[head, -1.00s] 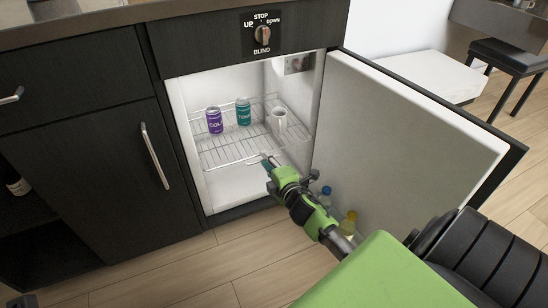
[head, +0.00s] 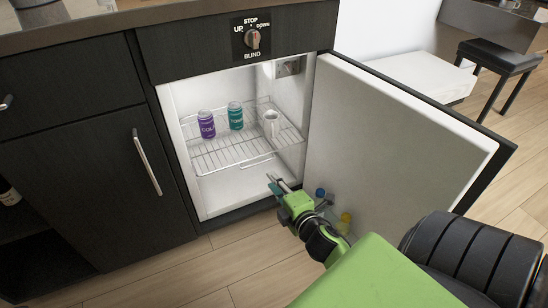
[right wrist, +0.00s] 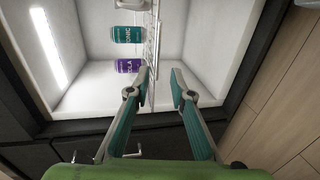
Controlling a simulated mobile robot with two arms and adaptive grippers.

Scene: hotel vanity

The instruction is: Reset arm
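My right gripper (head: 277,184) is in front of the open mini fridge, near its lower front opening. In the right wrist view its two fingers (right wrist: 160,82) are spread apart with nothing between them. The wire shelf (head: 222,157) inside the fridge holds a purple cola can (head: 206,124), a teal tonic can (head: 235,115) and a white mug (head: 271,122). The cola can (right wrist: 129,66) and tonic can (right wrist: 127,34) also show in the right wrist view. My left gripper is not in view.
The fridge door (head: 395,150) stands wide open on the right, close to my right arm. Bottles (head: 345,220) stand low at the door. A black stool (head: 497,57) is at the back right. A dark cabinet with a handle (head: 146,162) is on the left.

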